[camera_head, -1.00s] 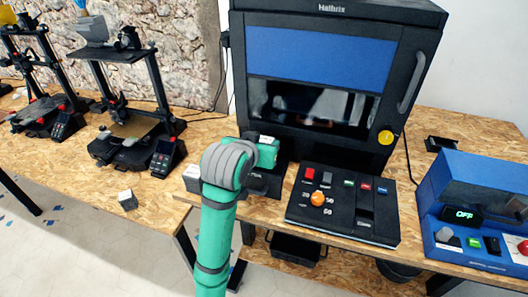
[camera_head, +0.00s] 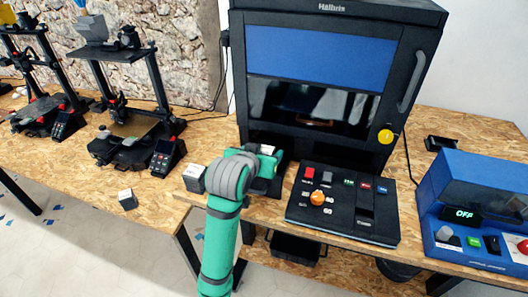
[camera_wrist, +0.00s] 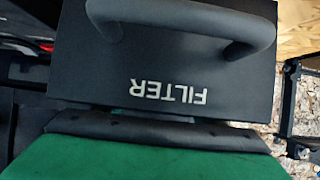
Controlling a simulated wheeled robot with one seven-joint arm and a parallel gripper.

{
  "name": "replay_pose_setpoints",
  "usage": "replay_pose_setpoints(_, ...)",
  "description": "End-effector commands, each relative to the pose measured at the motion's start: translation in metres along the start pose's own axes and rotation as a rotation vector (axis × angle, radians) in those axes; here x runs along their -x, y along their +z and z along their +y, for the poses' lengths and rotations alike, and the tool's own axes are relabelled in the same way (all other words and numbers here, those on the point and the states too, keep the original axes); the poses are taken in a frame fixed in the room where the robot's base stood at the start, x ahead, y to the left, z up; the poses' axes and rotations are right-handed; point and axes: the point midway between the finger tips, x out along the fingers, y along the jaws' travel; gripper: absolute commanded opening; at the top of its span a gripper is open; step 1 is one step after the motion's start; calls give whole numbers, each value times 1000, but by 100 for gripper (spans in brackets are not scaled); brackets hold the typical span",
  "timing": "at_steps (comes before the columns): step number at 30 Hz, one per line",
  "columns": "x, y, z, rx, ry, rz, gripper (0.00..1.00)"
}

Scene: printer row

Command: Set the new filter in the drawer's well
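The black filter drawer (camera_wrist: 110,75) shows in the wrist view, its FILTER lettering upside down and a grey loop handle (camera_wrist: 185,20) at the top. In the head view the drawer's dark front (camera_head: 262,186) is at the enclosed printer's lower left, mostly behind my arm. My green gripper (camera_head: 260,160) is at the drawer; its body fills the bottom of the wrist view. Its fingertips and anything between them are hidden. The drawer's well is not visible. A small white-topped box (camera_head: 195,178) stands on the bench left of my wrist. I cannot tell whether it is a filter.
The enclosed printer (camera_head: 320,60) stands behind. A black control panel (camera_head: 345,205) lies to the right, with a blue machine (camera_head: 475,210) reading OFF beyond. Another small white-topped block (camera_head: 127,198) is near the bench's front edge. Open-frame printers (camera_head: 125,110) stand at left.

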Motion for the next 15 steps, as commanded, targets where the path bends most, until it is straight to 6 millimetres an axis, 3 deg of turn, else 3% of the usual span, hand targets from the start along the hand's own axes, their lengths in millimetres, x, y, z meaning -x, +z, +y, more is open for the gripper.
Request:
replay_pose_setpoints(8,9,-4,0,-1,-1,2,62)
replay_pose_setpoints(15,54,-4,0,-1,-1,4,62)
